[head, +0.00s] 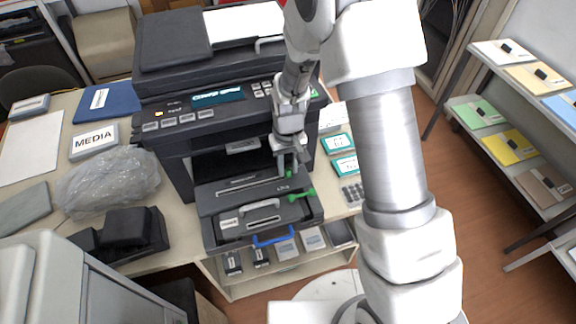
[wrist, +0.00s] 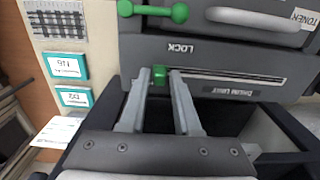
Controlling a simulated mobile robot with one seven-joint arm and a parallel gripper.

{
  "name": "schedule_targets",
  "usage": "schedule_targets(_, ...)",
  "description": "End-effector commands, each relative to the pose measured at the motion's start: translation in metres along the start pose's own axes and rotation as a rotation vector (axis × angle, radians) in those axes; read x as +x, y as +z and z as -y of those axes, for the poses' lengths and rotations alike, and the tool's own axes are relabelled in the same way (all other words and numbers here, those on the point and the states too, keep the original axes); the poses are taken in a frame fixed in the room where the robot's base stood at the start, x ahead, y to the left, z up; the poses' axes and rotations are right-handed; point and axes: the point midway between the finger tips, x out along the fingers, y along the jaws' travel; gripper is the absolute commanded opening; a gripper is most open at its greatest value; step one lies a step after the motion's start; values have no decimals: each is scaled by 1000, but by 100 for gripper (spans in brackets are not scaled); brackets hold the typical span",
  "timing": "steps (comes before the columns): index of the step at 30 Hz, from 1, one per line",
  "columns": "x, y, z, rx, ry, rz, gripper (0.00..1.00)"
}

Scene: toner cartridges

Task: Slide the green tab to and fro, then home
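The small green tab (wrist: 159,76) sits at the left end of a long slot (wrist: 235,77) in the drum unit (wrist: 205,55) in the wrist view. The word LOCK is printed near that end. My gripper (wrist: 161,74) has one finger on each side of the tab, with no clear gap, and looks shut on it. In the head view my gripper (head: 288,160) points down at the right end of the drum unit (head: 212,195), where a bit of the green tab (head: 290,173) shows beside the fingers.
A green lever (head: 302,194) and a grey handle (head: 260,205) are on the toner drawer just in front. A blue handle (head: 272,240) is below. The printer body (head: 175,150) rises behind. Teal-edged cards (head: 336,143) lie to the right, and a crumpled bag (head: 105,185) lies left.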

Motion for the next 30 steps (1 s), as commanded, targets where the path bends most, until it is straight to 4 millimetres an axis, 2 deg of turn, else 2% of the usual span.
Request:
schedule_targets(1, 0, 0, 0, 0, 0, 0, 20)
schedule_targets(4, 0, 0, 0, 0, 0, 0, 2)
schedule_targets(5, 0, 0, 0, 0, 0, 0, 0)
schedule_targets(30, 0, 0, 0, 0, 0, 0, 0)
